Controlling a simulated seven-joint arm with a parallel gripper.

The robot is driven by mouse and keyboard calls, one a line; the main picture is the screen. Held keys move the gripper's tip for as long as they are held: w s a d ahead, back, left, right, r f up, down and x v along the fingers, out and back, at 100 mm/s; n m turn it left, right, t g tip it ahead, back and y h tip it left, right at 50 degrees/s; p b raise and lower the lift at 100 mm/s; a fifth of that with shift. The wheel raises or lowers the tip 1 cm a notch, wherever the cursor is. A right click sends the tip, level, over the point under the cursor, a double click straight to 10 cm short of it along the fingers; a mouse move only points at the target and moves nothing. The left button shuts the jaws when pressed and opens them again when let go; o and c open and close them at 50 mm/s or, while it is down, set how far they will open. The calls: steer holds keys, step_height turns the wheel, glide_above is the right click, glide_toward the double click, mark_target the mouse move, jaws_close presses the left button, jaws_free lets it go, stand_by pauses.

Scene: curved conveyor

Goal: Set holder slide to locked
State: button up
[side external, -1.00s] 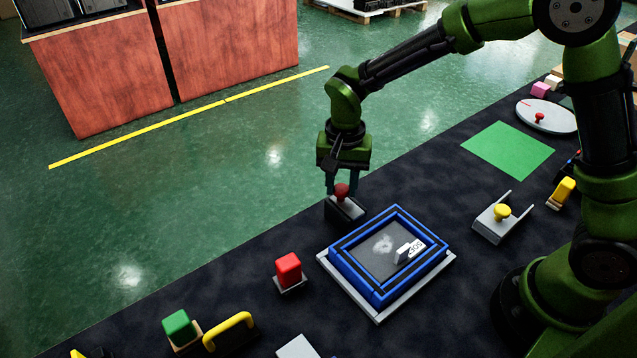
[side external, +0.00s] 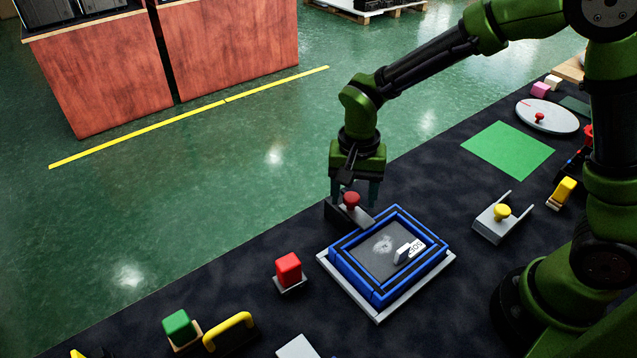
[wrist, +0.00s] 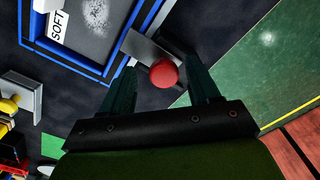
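A slide with a round red knob (side external: 352,199) on a dark base (side external: 336,214) sits at the back-left corner of a blue frame. Its grey plate (side external: 360,215) reaches to the frame. In the wrist view the red knob (wrist: 163,73) lies between my fingers. My gripper (side external: 355,193) points down over the knob, its fingers apart on either side with visible gaps in the wrist view (wrist: 160,72). The blue frame (side external: 352,279) stands on a light grey plate (side external: 378,317) and surrounds a dark panel with a pale smudge and a white block marked SOFT (side external: 410,249).
A grey bracket with a yellow knob (side external: 502,212) lies to the right. A red block (side external: 288,270) stands left of the frame; a green block (side external: 179,327) and yellow handle (side external: 228,332) are at the front left. The green mat (side external: 507,150) is bare.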

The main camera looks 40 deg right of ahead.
mark_target(352, 197)
step_height(352, 197, up, 17)
stand_by(0.7)
steer(key=s+d+n+t+y, duration=0.2)
steer(key=s+d+n+t, duration=0.3)
steer(key=s, duration=0.8)
steer(key=d+t, duration=0.2)
steer(key=d, duration=0.1)
steer(key=shift+d, duration=0.4)
